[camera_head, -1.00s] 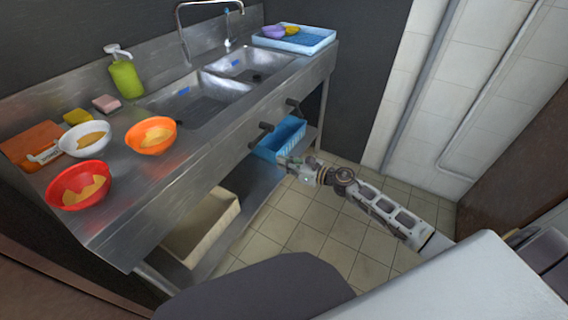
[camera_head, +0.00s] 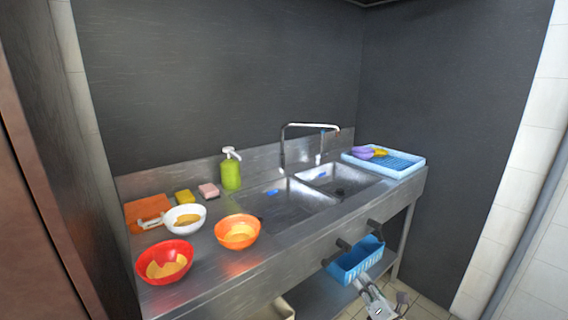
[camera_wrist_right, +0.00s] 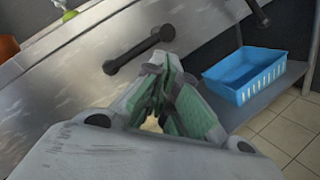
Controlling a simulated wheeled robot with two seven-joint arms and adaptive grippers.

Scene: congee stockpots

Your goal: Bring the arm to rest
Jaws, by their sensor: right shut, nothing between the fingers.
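My right gripper (camera_head: 368,286) shows low in the head view, in front of the counter's front edge and just below the blue basket (camera_head: 355,260). In the right wrist view its fingers (camera_wrist_right: 160,82) are shut with nothing between them. They point toward the steel counter front and its dark handles (camera_wrist_right: 140,50). The blue basket (camera_wrist_right: 255,75) stands to the right of the fingers there, apart from them. My left gripper is in neither view.
The steel counter (camera_head: 200,286) carries a red bowl (camera_head: 165,272), an orange bowl (camera_head: 237,243), a white bowl (camera_head: 200,212), a green soap bottle (camera_head: 231,175) and a blue tray (camera_head: 412,168). Two sinks (camera_head: 290,203) lie in the middle. Tiled floor (camera_wrist_right: 285,130) is free at the right.

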